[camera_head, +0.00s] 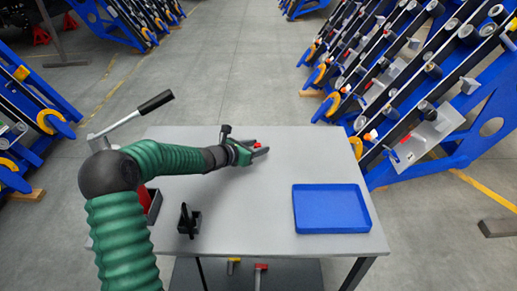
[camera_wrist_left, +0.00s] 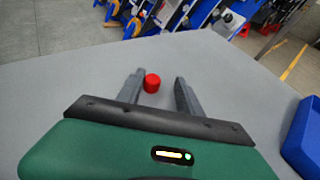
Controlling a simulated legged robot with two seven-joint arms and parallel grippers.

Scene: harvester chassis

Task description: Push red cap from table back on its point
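The red cap (camera_wrist_left: 152,83) stands on the grey table (camera_wrist_left: 75,85), between the two fingers of my left gripper (camera_wrist_left: 159,88). It is closer to the left finger in the wrist view, with a wider gap to the right finger. The fingers are open, and I cannot tell whether the left one touches the cap. In the head view my left gripper (camera_head: 261,150) reaches over the far middle of the table (camera_head: 250,205), and the small red cap (camera_head: 257,145) shows at its fingers. My right gripper is not in view.
A blue tray (camera_head: 331,209) lies on the table's right side. A small black holder (camera_head: 189,221) stands at the front left, and a red bin (camera_head: 149,203) is partly hidden by my arm. The blue harvester chassis (camera_head: 430,110) with rollers and red parts stands behind the table's right edge.

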